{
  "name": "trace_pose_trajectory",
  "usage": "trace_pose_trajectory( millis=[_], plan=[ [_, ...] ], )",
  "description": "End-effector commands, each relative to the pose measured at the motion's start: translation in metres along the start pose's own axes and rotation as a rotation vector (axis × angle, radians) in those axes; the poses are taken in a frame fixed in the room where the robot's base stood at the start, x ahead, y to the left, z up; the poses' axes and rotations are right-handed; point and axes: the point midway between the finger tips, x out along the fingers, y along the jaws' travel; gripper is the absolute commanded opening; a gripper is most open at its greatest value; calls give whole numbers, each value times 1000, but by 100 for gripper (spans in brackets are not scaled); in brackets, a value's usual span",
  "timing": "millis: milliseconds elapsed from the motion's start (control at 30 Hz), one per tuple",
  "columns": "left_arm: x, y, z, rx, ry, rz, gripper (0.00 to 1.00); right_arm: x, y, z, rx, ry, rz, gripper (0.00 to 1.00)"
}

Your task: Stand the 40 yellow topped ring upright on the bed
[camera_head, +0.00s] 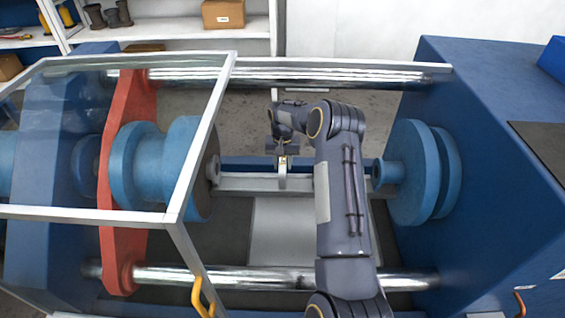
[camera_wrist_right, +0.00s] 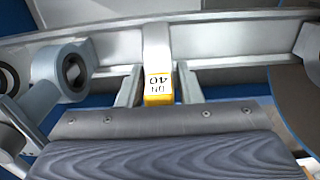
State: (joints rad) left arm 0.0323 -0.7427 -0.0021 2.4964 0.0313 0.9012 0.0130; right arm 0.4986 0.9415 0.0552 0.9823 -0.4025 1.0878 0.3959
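The yellow-topped ring (camera_head: 283,163) is at the middle of the machine, over the pale bed rail (camera_head: 240,184). In the right wrist view, its yellow block (camera_wrist_right: 159,89) reads DN 40, with a grey body behind it. Its body runs down to the rail and looks upright; I cannot tell whether it touches. My right gripper (camera_wrist_right: 158,84) has one finger on each side of the yellow block, with narrow gaps showing, so it looks open around it. In the head view my right gripper (camera_head: 283,150) is small and partly hidden. My left gripper is not in view.
Blue flanged cylinders face the ring from the left (camera_head: 150,165) and right (camera_head: 412,172). A red plate (camera_head: 118,240) and a clear framed guard (camera_head: 200,130) stand at left. Steel bars (camera_head: 230,277) run along front and back. Shelves are behind.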

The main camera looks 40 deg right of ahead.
Motion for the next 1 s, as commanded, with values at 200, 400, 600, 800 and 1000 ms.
trace_pose_trajectory(
  millis=[200,400,600,800,1000],
  plan=[
    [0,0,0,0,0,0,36,0,0,0,0,0,0,54],
    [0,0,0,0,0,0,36,1,0,0,0,-2,1,54],
    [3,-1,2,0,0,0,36,-19,0,-1,1,3,0,54],
    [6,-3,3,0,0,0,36,-54,0,0,0,3,-1,54],
    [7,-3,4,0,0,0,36,-75,0,0,0,1,0,54]
  ],
)
